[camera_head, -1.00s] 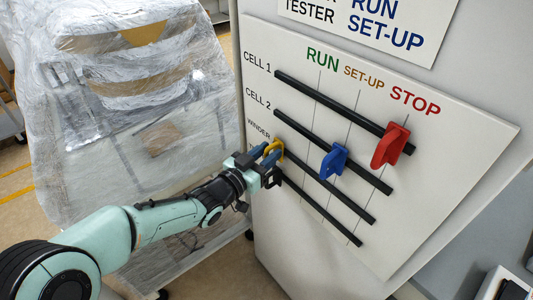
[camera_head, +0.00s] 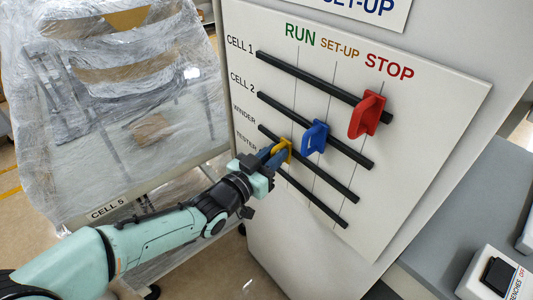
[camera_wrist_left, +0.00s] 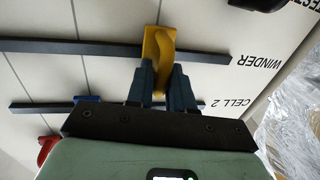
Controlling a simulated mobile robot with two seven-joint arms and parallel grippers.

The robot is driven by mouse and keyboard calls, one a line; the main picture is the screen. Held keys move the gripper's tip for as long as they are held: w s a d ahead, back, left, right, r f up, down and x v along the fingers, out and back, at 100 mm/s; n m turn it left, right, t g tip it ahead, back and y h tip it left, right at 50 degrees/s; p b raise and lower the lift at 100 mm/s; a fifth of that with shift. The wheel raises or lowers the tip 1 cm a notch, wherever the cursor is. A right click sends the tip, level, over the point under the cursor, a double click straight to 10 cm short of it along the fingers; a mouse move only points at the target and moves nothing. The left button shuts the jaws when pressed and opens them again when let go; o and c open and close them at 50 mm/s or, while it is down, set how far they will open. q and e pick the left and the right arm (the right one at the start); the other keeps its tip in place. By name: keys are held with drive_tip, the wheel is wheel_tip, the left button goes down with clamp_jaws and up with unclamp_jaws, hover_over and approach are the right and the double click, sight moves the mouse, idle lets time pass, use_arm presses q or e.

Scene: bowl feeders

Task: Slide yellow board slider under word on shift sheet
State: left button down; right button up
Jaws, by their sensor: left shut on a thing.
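The white shift sheet board (camera_head: 420,120) carries the words RUN (camera_head: 300,33), SET-UP (camera_head: 340,47) and STOP (camera_head: 389,67), with thin column lines running down from them. The yellow slider (camera_head: 284,149) sits on the WINDER rail (camera_head: 330,182), at or very close to the RUN line. My left gripper (camera_head: 276,155) is shut on it. The wrist view also shows the yellow slider (camera_wrist_left: 158,48) between the blue fingers (camera_wrist_left: 160,82), with a column line above it. My right gripper is out of view.
A blue slider (camera_head: 315,138) sits on the CELL 2 rail near the SET-UP line. A red slider (camera_head: 367,115) sits on the CELL 1 rail near the STOP line. A plastic-wrapped machine (camera_head: 120,110) stands left; a grey bench (camera_head: 470,210) stands right.

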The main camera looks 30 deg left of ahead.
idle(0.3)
use_arm(q)
drive_tip(key=c, duration=1.3)
unclamp_jaws()
drive_tip(key=shift+a, duration=0.1)
drive_tip(key=shift+o, duration=0.2)
drive_tip(key=v, duration=1.3)
drive_tip(key=shift+s+p, duration=0.25)
drive_tip(key=shift+p, duration=0.15)
